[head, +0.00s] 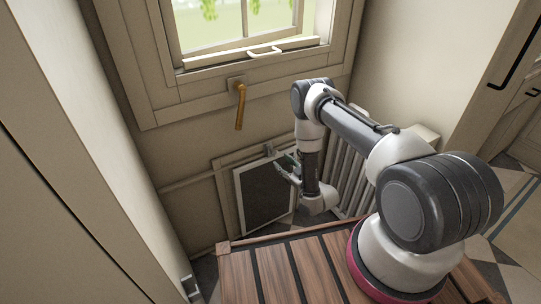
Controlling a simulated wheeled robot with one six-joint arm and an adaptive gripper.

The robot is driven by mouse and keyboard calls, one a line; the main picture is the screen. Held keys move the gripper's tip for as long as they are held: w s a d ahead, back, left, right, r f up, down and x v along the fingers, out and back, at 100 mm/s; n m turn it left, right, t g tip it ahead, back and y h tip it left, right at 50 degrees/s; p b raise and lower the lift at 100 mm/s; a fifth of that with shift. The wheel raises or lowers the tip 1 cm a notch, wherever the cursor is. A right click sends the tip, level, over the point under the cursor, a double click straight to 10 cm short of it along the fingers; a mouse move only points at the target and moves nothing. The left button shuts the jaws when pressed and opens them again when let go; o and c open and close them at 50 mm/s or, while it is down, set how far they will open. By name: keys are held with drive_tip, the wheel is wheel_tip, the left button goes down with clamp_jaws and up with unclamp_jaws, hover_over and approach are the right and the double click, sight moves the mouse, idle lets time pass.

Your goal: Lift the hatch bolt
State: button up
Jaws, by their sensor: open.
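A low hatch with a dark panel (262,195) and a pale frame is set in the wall below the window. A small grey fitting (268,149) sits at the top edge of the hatch; it may be the bolt, but it is too small to tell. My gripper (283,170) is open in front of the upper right part of the hatch, its fingers pointing left. A small green part shows beside the fingers; I cannot tell whether it belongs to the bolt. Whether the fingers touch anything is unclear. My wrist and arm hide the hatch's right side.
A pale ribbed radiator (346,178) stands right of the hatch, close behind my arm. A brass lever handle (240,106) hangs under the window (245,55), which has a white handle (264,52). A cabinet (520,95) with a black handle is at right.

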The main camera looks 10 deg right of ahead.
sight(274, 153)
drive_tip(key=shift+t, duration=0.3)
drive_tip(key=x, duration=0.7)
drive_tip(key=shift+w+a+r, duration=0.15)
drive_tip(key=shift+w+r, duration=0.2)
drive_tip(key=shift+w, duration=0.05)
drive_tip(key=shift+r, duration=0.1)
clamp_jaws()
